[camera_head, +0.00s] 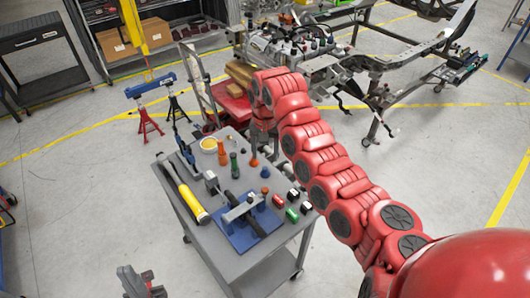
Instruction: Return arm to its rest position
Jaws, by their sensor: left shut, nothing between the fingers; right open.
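My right arm (335,172) is red with round dark caps. It reaches from the lower right corner up across the grey tool cart (228,258), and its far end bends down at the cart's back right edge. My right gripper (272,146) is open there, mostly hidden by the arm's own links. My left gripper (141,284) shows at the bottom edge, in front of the cart's left side. It is shut and empty, and the rest of the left arm is out of the picture.
A metal chassis (400,62) stands behind the arm. Floor left of the cart is clear.

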